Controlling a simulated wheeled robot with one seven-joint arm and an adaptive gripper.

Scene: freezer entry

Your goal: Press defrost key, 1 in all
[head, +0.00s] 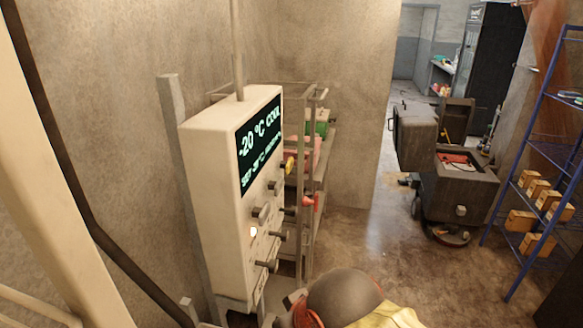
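A cream control box (207,215) is fixed to a post at the wall, left of the middle. Its dark display (259,140) reads "-20 °C COOL" in pale green, with a smaller "SET" line below that is hard to read. Several dark keys or knobs stick out of its front face below the display, among them an upper one (273,187), a middle one (261,214) and a low one (268,265). A small orange-white lamp (253,232) glows between them. I cannot read labels, so I cannot tell which is the defrost key. My gripper's fingertips are not visible.
A rack (318,150) with red and green items stands just behind the box. A rounded grey-brown shape (345,295) is at the bottom edge. A dark cart (458,190) and blue shelving (540,145) with small boxes stand right. Floor between is clear.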

